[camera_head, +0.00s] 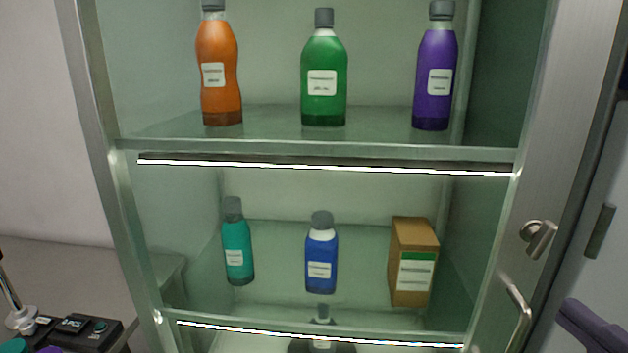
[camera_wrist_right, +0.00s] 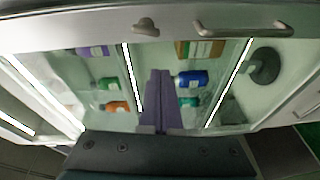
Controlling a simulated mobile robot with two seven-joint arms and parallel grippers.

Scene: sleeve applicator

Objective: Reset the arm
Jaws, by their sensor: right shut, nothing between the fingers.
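My right gripper (camera_head: 588,326) enters the head view at the lower right edge, only partly in frame. It is to the right of the cabinet handle (camera_head: 519,316) and apart from it. In the right wrist view my right gripper (camera_wrist_right: 158,75) shows its two purple fingers pressed together, empty. They point toward the lit shelves of the cabinet (camera_head: 95,200). The metal handle (camera_wrist_right: 243,29) and the latch knob (camera_wrist_right: 146,26) lie beyond the fingertips there. My left gripper is not seen.
The upper shelf holds orange (camera_head: 219,75), green (camera_head: 323,80) and purple (camera_head: 434,80) bottles. Below are teal (camera_head: 238,250) and blue (camera_head: 320,262) bottles and a brown box (camera_head: 412,262). A counter (camera_head: 60,275) with a black device (camera_head: 85,330) is at left.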

